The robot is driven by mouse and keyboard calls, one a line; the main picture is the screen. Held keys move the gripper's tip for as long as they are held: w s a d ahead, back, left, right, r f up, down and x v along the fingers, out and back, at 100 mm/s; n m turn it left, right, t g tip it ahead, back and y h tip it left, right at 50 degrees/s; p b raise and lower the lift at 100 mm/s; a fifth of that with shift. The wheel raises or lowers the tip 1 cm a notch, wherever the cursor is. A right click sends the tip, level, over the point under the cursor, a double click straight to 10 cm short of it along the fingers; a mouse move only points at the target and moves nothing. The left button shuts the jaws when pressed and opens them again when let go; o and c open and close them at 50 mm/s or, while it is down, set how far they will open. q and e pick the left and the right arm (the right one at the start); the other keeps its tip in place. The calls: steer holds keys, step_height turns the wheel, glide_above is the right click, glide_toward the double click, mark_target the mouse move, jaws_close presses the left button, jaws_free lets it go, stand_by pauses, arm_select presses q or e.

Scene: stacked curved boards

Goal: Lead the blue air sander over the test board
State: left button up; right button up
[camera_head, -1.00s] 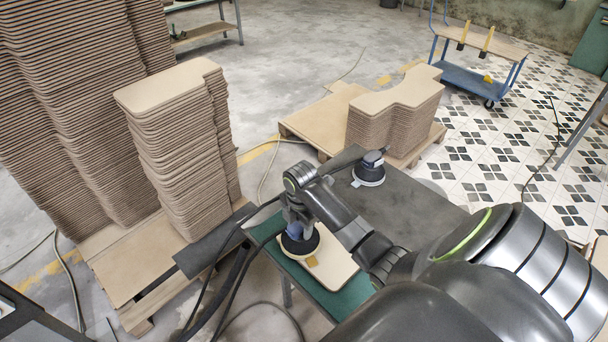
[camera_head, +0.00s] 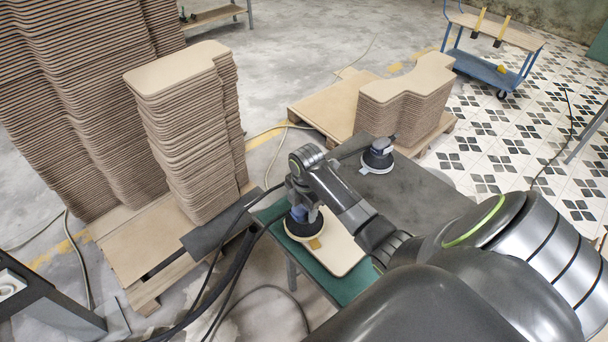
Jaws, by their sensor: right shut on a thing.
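The blue air sander (camera_head: 304,224) stands pad-down on the pale test board (camera_head: 344,256), near its left part. Its blue body shows only partly under my gripper, with a dark pad and pale rim below. The board lies on a green-topped bench (camera_head: 352,284). My right gripper (camera_head: 303,203) is shut on the sander from above; its fingers are hard to make out. My right arm reaches in from the lower right and hides part of the bench. My left gripper is not in view.
A second sander (camera_head: 378,156) stands on the dark grey tabletop (camera_head: 425,195) behind my arm. Tall stacks of curved boards (camera_head: 185,130) stand on a pallet at left. A lower stack (camera_head: 405,105) is behind. Dark hoses (camera_head: 235,262) run beside the bench.

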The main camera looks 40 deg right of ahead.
steer(key=shift+r, duration=0.2)
stand_by(0.3)
steer(key=shift+w+r, duration=0.1)
steer(key=shift+r, duration=0.45)
steer(key=shift+r, duration=3.05)
steer(key=shift+d, duration=0.15)
steer(key=w+d+r, duration=0.2)
steer(key=w+d, duration=0.1)
steer(key=d, duration=0.3)
step_height(320, 180, down, 8)
steer(key=b, duration=0.3)
steer(key=shift+w+f+b, duration=0.15)
steer(key=shift+w+b, duration=0.05)
steer(key=shift+b, duration=0.1)
